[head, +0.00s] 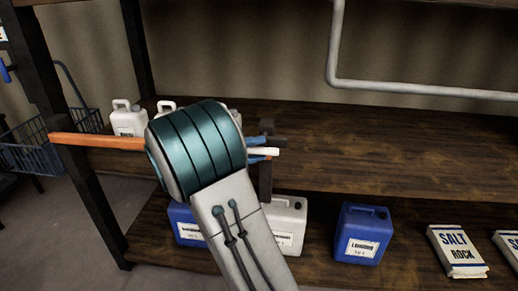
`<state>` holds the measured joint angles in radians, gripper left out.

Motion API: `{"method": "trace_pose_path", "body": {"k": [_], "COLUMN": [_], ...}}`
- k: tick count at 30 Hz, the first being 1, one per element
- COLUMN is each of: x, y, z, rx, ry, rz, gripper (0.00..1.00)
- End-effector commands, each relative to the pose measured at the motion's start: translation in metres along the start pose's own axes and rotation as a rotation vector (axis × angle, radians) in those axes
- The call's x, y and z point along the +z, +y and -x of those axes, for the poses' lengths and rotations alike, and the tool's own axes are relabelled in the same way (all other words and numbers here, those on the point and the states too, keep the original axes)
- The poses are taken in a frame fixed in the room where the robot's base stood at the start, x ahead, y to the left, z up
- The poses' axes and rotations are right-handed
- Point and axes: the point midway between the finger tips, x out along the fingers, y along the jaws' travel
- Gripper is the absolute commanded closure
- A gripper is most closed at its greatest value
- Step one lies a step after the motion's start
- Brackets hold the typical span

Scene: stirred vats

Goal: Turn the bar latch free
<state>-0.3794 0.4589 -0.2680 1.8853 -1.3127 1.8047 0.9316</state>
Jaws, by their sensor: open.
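An orange bar (97,141) runs level from the rack's left post and passes behind my arm, which hides its middle. A pale bar end (264,152) shows on the arm's right, in line with it, beside a short dark upright (265,180). I cannot tell for certain that it is the same bar. My gripper (261,150) is mostly hidden behind my teal-banded wrist. Small blue and dark parts, apparently its open fingers, show just above and below the pale end. Contact cannot be made out.
White jugs (129,118) stand on the upper wooden shelf (400,140) at left. Below are blue jugs (362,234), a white jug (289,222) and salt bags (457,251). A grey pipe (420,88) bends across the back. A wire basket (37,148) is at far left. The upper shelf's right is clear.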

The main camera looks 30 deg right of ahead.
Motion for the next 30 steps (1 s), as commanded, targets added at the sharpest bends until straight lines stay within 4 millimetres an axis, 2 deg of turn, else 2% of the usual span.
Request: {"method": "trace_pose_path", "body": {"k": [9, 15, 21, 30], "x": [-0.001, -0.001, 0.000, 0.000], "y": [-0.001, 0.000, 0.000, 0.000], "z": [0.074, 0.109, 0.123, 0.123], "rx": [-0.001, 0.000, -0.001, -0.001], "ry": [0.006, 0.005, 0.003, 0.003], "rz": [0.000, 0.000, 0.000, 0.000], "gripper": [0.58, 0.58, 0.58, 0.58]}}
